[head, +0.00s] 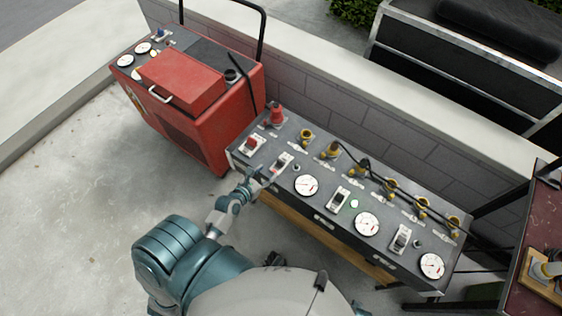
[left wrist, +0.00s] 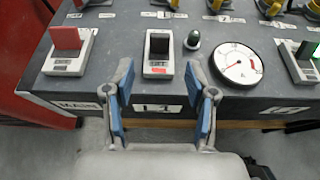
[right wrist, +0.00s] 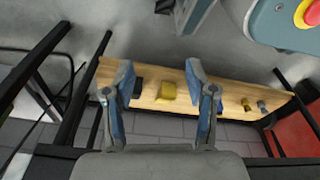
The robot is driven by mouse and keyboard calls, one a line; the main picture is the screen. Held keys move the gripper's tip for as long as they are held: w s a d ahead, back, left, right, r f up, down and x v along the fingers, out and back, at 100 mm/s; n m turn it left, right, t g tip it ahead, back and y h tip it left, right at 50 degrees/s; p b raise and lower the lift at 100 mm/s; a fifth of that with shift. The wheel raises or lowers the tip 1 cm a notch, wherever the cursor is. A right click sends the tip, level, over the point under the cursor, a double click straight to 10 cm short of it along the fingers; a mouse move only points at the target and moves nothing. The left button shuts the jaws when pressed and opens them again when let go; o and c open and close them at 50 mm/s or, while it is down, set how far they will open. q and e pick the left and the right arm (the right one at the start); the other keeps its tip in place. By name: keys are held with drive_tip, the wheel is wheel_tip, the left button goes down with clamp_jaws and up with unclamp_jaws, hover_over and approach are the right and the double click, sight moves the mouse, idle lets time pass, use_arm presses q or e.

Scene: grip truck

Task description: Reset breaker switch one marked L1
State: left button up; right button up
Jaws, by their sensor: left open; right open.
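The breaker panel (head: 315,215) is a grey box with a row of switches and dials. The L1 switch (left wrist: 159,45) has a black lever at the far end of a white plate, above the L1 label (left wrist: 157,108). It also shows in the head view (head: 282,161). My left gripper (left wrist: 159,82) is open and empty at the panel's front edge. Its fingers straddle the near side of the L1 switch without visible contact; it also shows in the head view (head: 268,176). My right gripper (right wrist: 160,78) is open and empty, away from the switches.
A red-levered main switch (left wrist: 68,40) is left of L1, and a dark lamp (left wrist: 192,40) and dial (left wrist: 237,63) are right. Yellow plugs with cables (head: 391,187) line the back. A red machine (head: 200,110) stands left. A wooden board (right wrist: 230,98) lies below my right gripper.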

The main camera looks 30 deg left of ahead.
sight(279, 162)
use_arm(q)
drive_tip(key=b+x, duration=0.1)
drive_tip(key=x, duration=0.8)
drive_tip(key=shift+w+f+b, duration=0.25)
drive_tip(key=shift+w+b, duration=0.05)
drive_tip(key=shift+b, duration=0.05)
drive_tip(key=shift+w, duration=0.25)
use_arm(e)
drive_tip(key=w+r, duration=0.1)
drive_tip(key=r, duration=0.2)
drive_tip(key=w+r, duration=0.1)
drive_tip(key=shift+w+a+r, duration=0.2)
drive_tip(key=shift+w+r, duration=0.1)
drive_tip(key=shift+w, duration=0.05)
use_arm(q)
clamp_jaws()
use_arm(e)
drive_tip(key=shift+f, duration=0.1)
